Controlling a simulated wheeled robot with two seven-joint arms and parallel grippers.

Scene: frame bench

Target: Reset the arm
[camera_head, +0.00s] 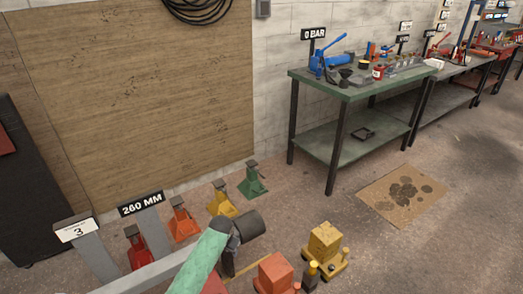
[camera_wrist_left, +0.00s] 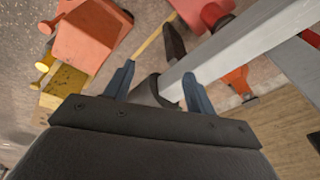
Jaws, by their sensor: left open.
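My left gripper (camera_head: 232,243) is low in the middle of the head view, beside a dark cylindrical part. In the left wrist view its two blue fingers (camera_wrist_left: 158,68) stand apart, so it is open. A long grey bar (camera_wrist_left: 235,45) with a dark rounded end shows beyond and between the fingers. I cannot tell whether they touch it. The grey bar (camera_head: 150,274) also runs to the lower left in the head view, with a pale green length beside it. My right gripper is not in view.
Red, orange, yellow and green stands (camera_head: 252,182) line the floor near the plywood panel (camera_head: 135,90). An orange block (camera_head: 273,271) and a yellow block (camera_head: 325,243) are close on the right. The green workbench (camera_head: 345,92) stands farther back. A stained cardboard sheet (camera_head: 425,208) lies on open floor.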

